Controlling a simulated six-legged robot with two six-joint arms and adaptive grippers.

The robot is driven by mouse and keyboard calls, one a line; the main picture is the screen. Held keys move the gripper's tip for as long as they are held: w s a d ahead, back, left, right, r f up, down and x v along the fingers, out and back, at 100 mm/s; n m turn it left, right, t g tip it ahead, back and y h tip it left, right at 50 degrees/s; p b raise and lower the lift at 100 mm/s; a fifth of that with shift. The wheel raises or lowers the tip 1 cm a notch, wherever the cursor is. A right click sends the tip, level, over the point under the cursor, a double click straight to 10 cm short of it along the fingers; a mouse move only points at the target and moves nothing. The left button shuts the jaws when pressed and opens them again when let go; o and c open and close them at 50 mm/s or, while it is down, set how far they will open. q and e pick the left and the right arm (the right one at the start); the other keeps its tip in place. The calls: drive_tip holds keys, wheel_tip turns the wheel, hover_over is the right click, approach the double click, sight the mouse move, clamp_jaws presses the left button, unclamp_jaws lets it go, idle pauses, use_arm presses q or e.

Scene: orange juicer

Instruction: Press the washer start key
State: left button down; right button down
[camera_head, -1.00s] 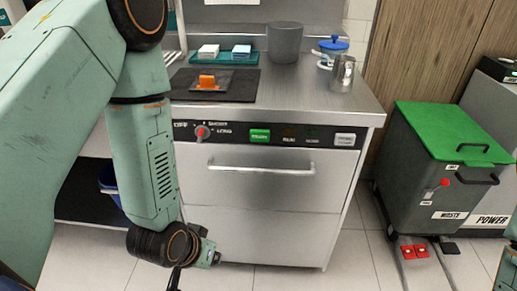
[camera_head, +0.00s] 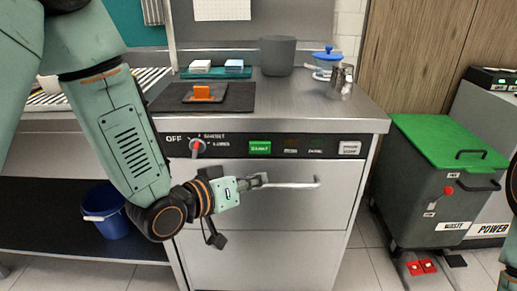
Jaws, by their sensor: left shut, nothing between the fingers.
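The washer (camera_head: 320,205) is a steel under-counter machine with a black control panel on its front. The green start key (camera_head: 260,147) sits near the middle of that panel. A red dial (camera_head: 197,146) is to its left and a pale grey key (camera_head: 349,148) to its right. My left gripper (camera_head: 262,180) is shut and empty. It appears just below the green key, over the left end of the door handle (camera_head: 302,184). Whether it touches the handle cannot be told. My right gripper is not in view.
On the steel top are a black mat (camera_head: 240,98) with an orange item, a grey bin (camera_head: 277,55) and a metal cup (camera_head: 340,80). A green-lidded waste bin (camera_head: 450,142) stands at the right. A blue bucket (camera_head: 112,222) sits on the lower left shelf.

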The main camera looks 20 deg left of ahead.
use_arm(q)
approach(268, 152)
drive_tip(key=w+d+f, duration=0.2)
drive_tip(key=d, duration=0.1)
drive_tip(key=shift+w+a+r, duration=0.15)
drive_tip(key=shift+w+r, duration=0.05)
drive_tip(key=shift+w, duration=0.65)
drive_tip(key=shift+w, duration=0.1)
idle(1.0)
drive_tip(key=shift+w+a, duration=0.15)
drive_tip(key=shift+w, duration=0.15)
